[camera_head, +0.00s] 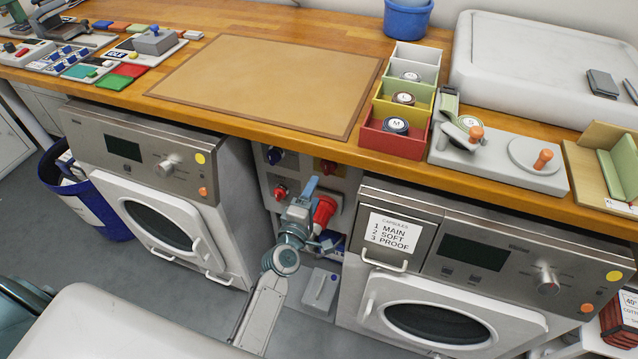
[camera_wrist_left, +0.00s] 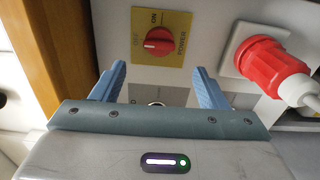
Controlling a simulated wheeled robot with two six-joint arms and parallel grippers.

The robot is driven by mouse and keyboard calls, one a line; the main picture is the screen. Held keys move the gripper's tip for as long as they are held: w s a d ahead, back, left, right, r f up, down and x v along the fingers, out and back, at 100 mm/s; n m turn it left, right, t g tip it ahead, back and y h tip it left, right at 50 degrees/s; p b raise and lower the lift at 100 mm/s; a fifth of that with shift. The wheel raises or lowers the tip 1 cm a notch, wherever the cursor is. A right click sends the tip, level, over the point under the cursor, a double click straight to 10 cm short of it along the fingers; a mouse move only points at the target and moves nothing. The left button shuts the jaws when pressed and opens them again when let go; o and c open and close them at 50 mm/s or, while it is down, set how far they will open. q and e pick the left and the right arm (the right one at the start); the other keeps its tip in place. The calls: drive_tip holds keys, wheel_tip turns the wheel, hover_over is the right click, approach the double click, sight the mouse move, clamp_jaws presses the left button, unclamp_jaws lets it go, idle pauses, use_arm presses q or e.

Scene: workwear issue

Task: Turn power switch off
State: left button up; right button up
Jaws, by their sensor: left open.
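The power switch is a round red knob (camera_wrist_left: 157,43) on a yellow plate (camera_wrist_left: 178,22), at the top middle of the left wrist view. An ON label sits above the knob, and a small label that looks like OFF is at its left. A white mark on the knob points left. In the head view the switch (camera_head: 328,167) shows small on the wall panel between the two machines. My left gripper (camera_wrist_left: 158,70) is open and empty, its blue fingers spread below the plate and apart from the knob. It also shows in the head view (camera_head: 312,190). My right gripper is not in view.
A red plug (camera_wrist_left: 274,68) sticks out right of the switch; it also shows in the head view (camera_head: 323,213). A dark blue knob (camera_head: 274,155) and a red knob (camera_head: 280,192) are left on the panel. The wooden counter (camera_head: 250,128) overhangs above; washing machines (camera_head: 165,190) flank the gap.

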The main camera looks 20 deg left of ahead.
use_arm(q)
drive_tip(key=shift+s, duration=1.5)
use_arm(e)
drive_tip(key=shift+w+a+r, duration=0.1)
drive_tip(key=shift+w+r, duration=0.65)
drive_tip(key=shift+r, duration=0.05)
